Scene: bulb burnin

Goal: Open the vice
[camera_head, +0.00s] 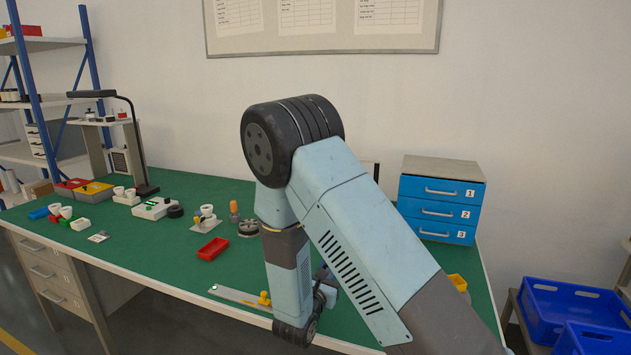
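My arm crosses the middle of the view, and its forearm hangs down over the front part of the green bench. My gripper (326,288) is low beside the forearm, small and dark. Its fingertips are mostly hidden, and I cannot tell whether they are open or hold anything. No vice can be clearly made out. A bit of blue shows right beside the gripper and may be part of the vice, but my arm hides most of that spot. How far apart the vice jaws are cannot be seen.
The green bench (150,240) carries a red tray (213,249), a steel rule (236,294), a yellow piece (264,298), lamp holders and a black desk lamp (134,140) at left. A blue drawer unit (437,208) stands back right. Blue crates (570,305) are off the right edge.

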